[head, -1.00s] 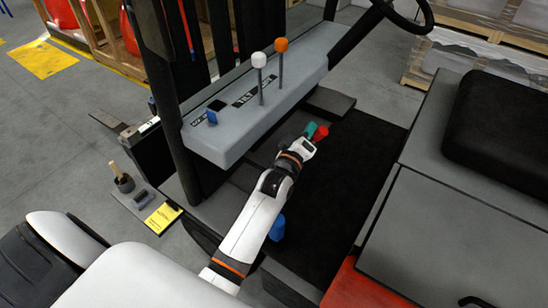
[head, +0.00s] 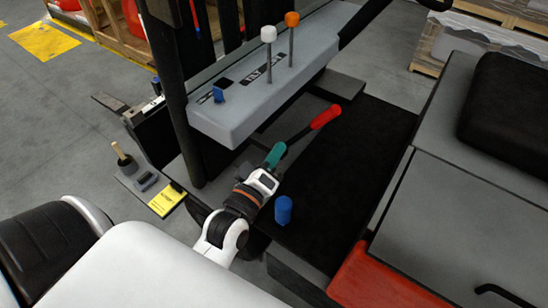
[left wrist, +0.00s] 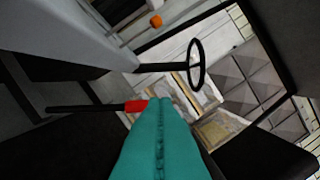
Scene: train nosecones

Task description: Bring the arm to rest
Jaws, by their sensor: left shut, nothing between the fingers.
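My left gripper (head: 275,154) has teal fingers and is shut and empty over the forklift's footwell. In the left wrist view its teal fingers (left wrist: 160,108) lie together along the middle. A black lever with a red grip (head: 326,117) stands just beyond the fingertips in the head view. In the left wrist view the red grip (left wrist: 137,106) appears beside the left fingertip; I cannot tell if they touch. My left arm (head: 222,236) comes up from the bottom of the head view, bent. My right gripper is not in view.
A grey console (head: 225,118) with a white-knobbed lever (head: 268,35) and an orange-knobbed lever (head: 292,19) stands beyond my gripper. A blue cylinder (head: 283,210) stands close right of my arm. A black seat (head: 510,115) is at right. The dark floor mat (head: 345,180) is clear.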

